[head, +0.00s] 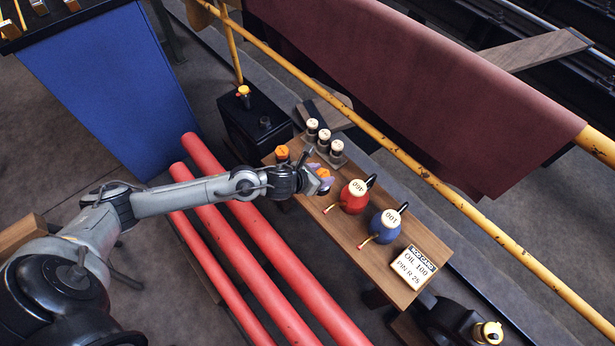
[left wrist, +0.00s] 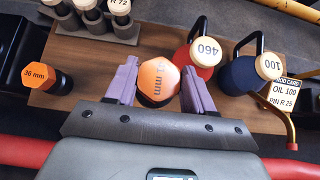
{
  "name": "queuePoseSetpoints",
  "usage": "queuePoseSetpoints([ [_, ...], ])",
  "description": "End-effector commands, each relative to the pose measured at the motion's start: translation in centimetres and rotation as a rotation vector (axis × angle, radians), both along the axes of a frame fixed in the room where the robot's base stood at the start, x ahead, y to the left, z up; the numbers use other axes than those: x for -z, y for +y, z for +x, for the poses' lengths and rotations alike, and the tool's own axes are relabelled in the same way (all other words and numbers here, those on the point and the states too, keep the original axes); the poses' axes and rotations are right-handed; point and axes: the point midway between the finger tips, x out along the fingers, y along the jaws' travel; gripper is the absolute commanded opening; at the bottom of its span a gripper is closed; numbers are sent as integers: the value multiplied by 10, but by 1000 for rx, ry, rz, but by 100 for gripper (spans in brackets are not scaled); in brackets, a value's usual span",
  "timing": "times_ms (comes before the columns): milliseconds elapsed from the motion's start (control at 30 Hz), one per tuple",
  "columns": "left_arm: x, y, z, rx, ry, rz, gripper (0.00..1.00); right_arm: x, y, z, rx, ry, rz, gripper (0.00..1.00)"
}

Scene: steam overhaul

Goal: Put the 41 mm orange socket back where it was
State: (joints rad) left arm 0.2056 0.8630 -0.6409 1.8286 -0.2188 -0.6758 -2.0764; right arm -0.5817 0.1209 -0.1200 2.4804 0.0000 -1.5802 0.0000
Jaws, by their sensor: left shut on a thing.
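The 41 mm socket (left wrist: 158,80) has an orange top and a dark body. In the head view my left gripper (head: 318,180) is over the wooden bench (head: 352,231), and a bit of the orange socket (head: 323,172) shows there. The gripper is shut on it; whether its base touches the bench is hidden. A second orange socket (head: 282,153), marked 36 mm in the left wrist view (left wrist: 38,75), stands on the bench to its left. My right gripper is not in view.
White-topped pins (head: 324,135) stand in a holder behind. A red can (head: 354,196) marked 460, a blue can (head: 386,226) marked 100 and a job card (head: 412,268) stand to the right. Red pipes (head: 245,265) run beside the bench; a yellow rail (head: 430,178) passes behind.

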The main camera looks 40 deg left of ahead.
Motion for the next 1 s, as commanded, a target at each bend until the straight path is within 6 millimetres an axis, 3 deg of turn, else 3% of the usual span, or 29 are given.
queuePoseSetpoints([
  [200,30,44,14,-5,-3,1,0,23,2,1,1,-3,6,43],
  [400,48,74,24,-4,-3,0,0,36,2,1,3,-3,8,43],
  [733,57,88,29,-1,-5,-2,0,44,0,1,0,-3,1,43],
  [1000,90,88,28,-2,-2,-3,0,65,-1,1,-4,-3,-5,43],
])
